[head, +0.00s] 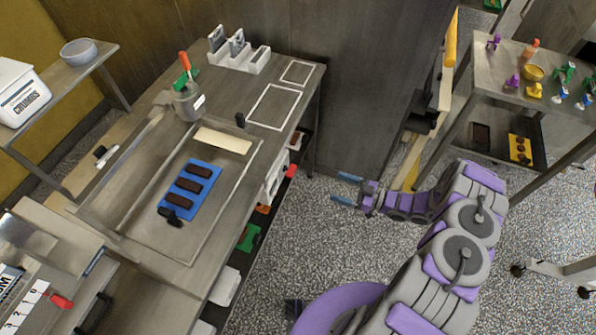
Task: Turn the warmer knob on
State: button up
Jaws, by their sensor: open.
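My gripper (345,190) is open and empty, its two blue fingertips spread apart. It is over the speckled floor, to the right of the worktable (212,272) and apart from it. I cannot tell for sure which part is the warmer knob. A grey pot (188,104) with an orange-red handled tool in it stands at the back left of the table. A small upright black piece (240,120) is on the table near its right side. A red piece (291,171) shows at the table's right edge. A red part (61,301) is at the lower left.
A blue mat (180,211) with dark bars lies on the table. A white rack (240,58) stands at the back. Bins and shelves sit under the table's right edge. A shelf unit (500,98) with small coloured items is at the right. Floor between is clear.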

aim_at(289, 170)
jog(key=b+x, duration=0.2)
jog(key=x, duration=1.4)
jog(key=shift+w+a+b, duration=0.2)
jog(key=shift+a+b, duration=0.1)
jog(key=shift+b, duration=0.05)
jog(key=shift+f, duration=0.1)
jog(key=c, duration=1.1)
